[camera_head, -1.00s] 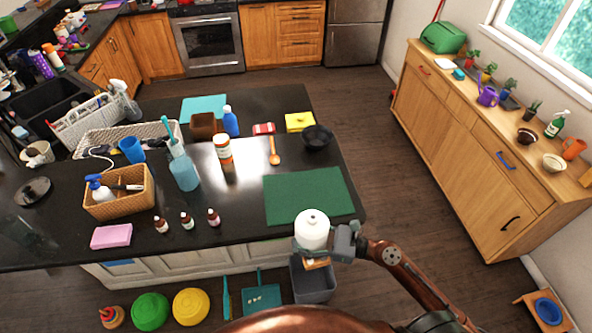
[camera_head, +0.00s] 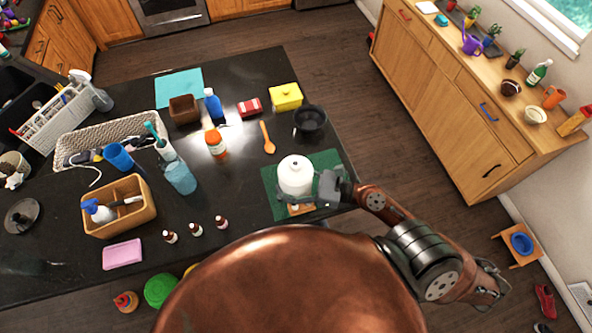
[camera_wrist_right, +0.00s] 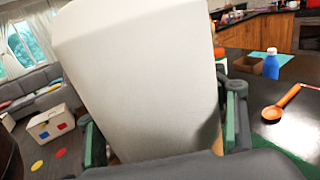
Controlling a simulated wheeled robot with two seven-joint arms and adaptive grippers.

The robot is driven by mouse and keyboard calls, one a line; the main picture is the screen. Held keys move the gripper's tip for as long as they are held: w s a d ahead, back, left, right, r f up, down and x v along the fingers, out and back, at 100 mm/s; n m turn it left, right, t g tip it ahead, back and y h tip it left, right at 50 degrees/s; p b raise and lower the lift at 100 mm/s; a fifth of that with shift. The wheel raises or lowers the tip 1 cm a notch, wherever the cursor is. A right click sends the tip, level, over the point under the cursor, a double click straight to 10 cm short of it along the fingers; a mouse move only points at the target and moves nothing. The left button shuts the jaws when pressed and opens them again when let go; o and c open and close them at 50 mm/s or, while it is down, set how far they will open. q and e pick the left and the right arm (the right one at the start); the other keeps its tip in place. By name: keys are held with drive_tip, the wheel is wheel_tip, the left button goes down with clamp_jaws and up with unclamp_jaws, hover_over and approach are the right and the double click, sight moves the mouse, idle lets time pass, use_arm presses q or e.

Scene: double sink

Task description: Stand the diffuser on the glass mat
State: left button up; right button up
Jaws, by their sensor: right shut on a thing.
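The diffuser (camera_head: 295,174) is a white rounded body with a dark dot on top and a wooden base. It is upright or nearly so over the dark green mat (camera_head: 328,159) on the island's front right part. I cannot tell whether its base touches the mat. My right gripper (camera_head: 310,196) is shut on the diffuser from the right. In the right wrist view the white diffuser (camera_wrist_right: 145,80) fills the space between the fingers and hides much behind it. My left gripper is not in view.
An orange-and-white bottle (camera_head: 215,143) and small brown bottles (camera_head: 196,229) stand to the left. A teal mat (camera_head: 180,87) lies at the back.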

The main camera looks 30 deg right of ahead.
drive_tip(key=w+d+f+b, duration=0.2)
drive_tip(key=d+f+b, duration=0.1)
drive_tip(key=w+d+f+b, duration=0.2)
drive_tip(key=w+f, duration=0.1)
drive_tip(key=w+d+f+b, duration=0.2)
drive_tip(key=d+b, duration=0.1)
drive_tip(key=shift+w+d+f+b, duration=0.2)
drive_tip(key=shift+d+f+b, duration=0.1)
drive_tip(key=shift+d+f, duration=0.1)
drive_tip(key=shift+f, duration=1.5)
drive_tip(key=shift+f, duration=0.1)
drive_tip(key=o, duration=1.8)
drive_tip(key=shift+o, duration=0.2)
drive_tip(key=shift+s, duration=0.1)
